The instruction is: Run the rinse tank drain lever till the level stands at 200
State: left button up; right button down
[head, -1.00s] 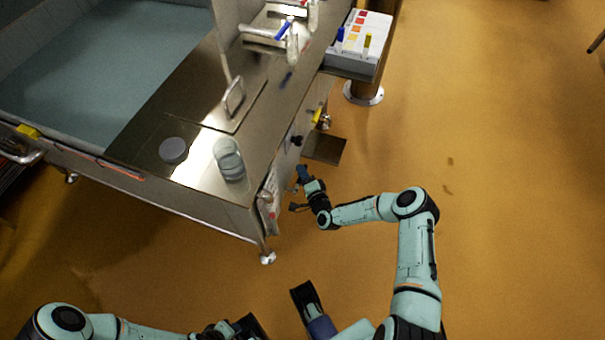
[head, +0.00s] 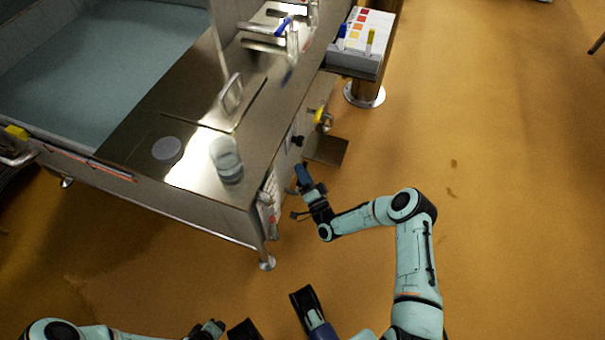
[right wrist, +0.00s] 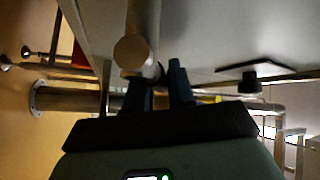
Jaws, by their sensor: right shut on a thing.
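The steel rinse tank (head: 150,190) stands at the left with pale water in its basin (head: 110,70). My right gripper (head: 301,174) is at the tank's right side, low down, beside a white scale card (head: 270,190). In the right wrist view its dark fingers (right wrist: 164,84) are close together at a round-ended metal bar (right wrist: 133,55). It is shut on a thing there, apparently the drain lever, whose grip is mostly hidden. The level on the scale is too small to read. My left gripper (head: 218,330) is at the bottom edge, partly cut off.
A grey lid (head: 167,150) and a clear jar (head: 227,160) stand on the steel top. A yellow-handled valve (head: 318,115) and a black knob (head: 297,141) are on the tank's side. A white test box (head: 362,42) stands behind. The floor at right is clear.

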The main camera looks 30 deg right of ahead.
pick_arm(q)
jog(key=shift+w+a+f, duration=0.1)
jog(key=shift+w, duration=0.1)
pick_arm(e)
jog(key=shift+s+a, duration=0.1)
jog(key=c, duration=1.1)
grip_release()
pick_arm(q)
jog(key=shift+g, duration=0.4)
jog(key=s, duration=0.1)
jog(key=s+d+r+p, duration=0.1)
jog(key=s+r+p, duration=0.1)
jog(key=shift+s+d+r, duration=0.1)
jog(key=shift+d, duration=0.25)
pick_arm(e)
jog(key=v, duration=1.3)
jog(key=shift+s+f, duration=0.15)
